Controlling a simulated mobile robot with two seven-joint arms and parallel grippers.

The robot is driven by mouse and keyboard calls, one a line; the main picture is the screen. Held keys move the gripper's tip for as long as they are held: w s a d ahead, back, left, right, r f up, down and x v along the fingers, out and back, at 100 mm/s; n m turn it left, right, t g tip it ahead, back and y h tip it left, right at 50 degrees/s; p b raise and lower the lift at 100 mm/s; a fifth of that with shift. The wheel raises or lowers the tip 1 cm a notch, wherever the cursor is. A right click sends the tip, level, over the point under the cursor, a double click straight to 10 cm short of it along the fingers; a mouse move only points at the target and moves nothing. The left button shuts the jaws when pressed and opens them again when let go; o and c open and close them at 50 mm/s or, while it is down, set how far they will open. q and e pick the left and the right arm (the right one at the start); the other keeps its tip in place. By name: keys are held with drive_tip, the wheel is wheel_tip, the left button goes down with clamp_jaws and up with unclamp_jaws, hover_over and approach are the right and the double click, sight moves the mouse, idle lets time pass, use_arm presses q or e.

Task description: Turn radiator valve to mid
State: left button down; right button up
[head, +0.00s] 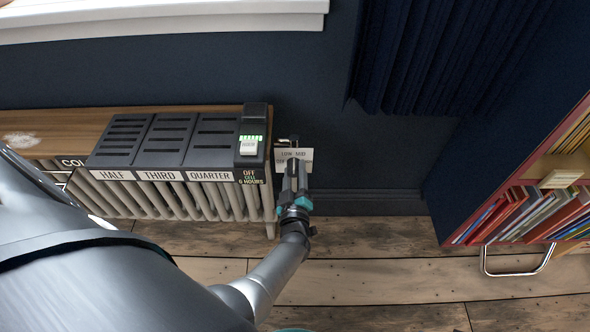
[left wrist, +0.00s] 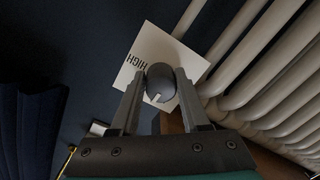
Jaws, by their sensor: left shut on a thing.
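The radiator valve is a round dark grey knob (left wrist: 161,80) in front of a white label plate (left wrist: 142,45) in the left wrist view. The word HIGH reads upside down on the plate. A pale pointer mark on the knob faces the bottom of the wrist picture, slightly left. In the head view the plate (head: 306,154) shows LOW and MID, and my gripper hides the knob there. My left gripper (head: 294,168) is shut on the knob, one finger on each side; its fingers also show in the left wrist view (left wrist: 160,92).
The pale ribbed radiator (head: 190,200) stands left of the valve. A black control box (head: 252,145) and slotted vents marked HALF, THIRD and QUARTER (head: 212,138) sit on top. A dark blue curtain (head: 430,60) hangs at right. A bookshelf (head: 450,190) is far right. Wooden floor (head: 400,270) is clear.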

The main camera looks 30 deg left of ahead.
use_arm(q)
drive_tip(key=m, duration=0.3)
drive_tip(key=shift+m, duration=0.4)
drive_tip(key=shift+a+m, duration=0.1)
drive_tip(key=shift+m, duration=0.6)
use_arm(e)
drive_tip(key=shift+f, duration=0.65)
use_arm(q)
drive_tip(key=shift+c, duration=1.9)
unclamp_jaws()
drive_tip(key=shift+s+f, duration=0.1)
drive_tip(key=shift+s, duration=0.05)
